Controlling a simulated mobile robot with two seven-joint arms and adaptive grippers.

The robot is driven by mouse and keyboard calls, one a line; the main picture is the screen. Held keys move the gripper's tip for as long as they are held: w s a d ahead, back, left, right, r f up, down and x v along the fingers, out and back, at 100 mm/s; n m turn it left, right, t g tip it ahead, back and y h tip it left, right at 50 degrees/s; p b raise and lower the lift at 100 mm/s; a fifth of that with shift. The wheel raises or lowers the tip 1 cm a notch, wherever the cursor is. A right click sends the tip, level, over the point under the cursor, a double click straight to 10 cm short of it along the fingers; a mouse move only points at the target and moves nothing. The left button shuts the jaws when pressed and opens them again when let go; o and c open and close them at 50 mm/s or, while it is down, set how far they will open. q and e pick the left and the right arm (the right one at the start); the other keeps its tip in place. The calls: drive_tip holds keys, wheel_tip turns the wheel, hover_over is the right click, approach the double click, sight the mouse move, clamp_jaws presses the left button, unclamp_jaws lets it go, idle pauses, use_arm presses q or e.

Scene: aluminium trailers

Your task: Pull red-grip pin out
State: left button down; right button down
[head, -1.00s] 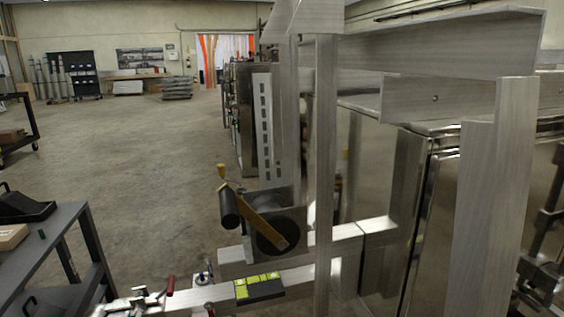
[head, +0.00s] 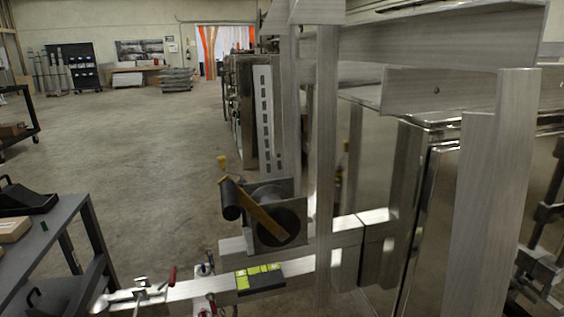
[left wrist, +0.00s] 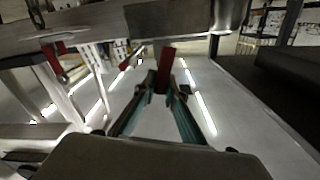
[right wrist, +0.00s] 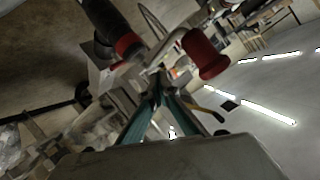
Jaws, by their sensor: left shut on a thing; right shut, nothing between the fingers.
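In the left wrist view, my left gripper (left wrist: 160,92) is shut on a red grip (left wrist: 167,66), which stands up between its fingertips below a metal beam (left wrist: 140,24). The pin's shank cannot be made out. In the right wrist view, my right gripper (right wrist: 157,92) is shut with nothing between its fingers. A rounded red grip (right wrist: 205,53) is beyond and right of its fingertips. In the head view, a small red handle (head: 172,276) stands among metal fittings on the trailer tongue (head: 200,290); I cannot tell which red grip it is. Neither gripper can be made out there.
A winch (head: 272,215) with a crank and a yellow-green level (head: 258,277) are on the trailer tongue. Aluminium uprights (head: 325,150) rise to the right. A dark cart (head: 65,235) stands at left. The floor (head: 140,160) between is clear. A black-and-red cylinder (right wrist: 115,30) is near my right gripper.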

use_arm(q)
drive_tip(key=shift+v, duration=1.7)
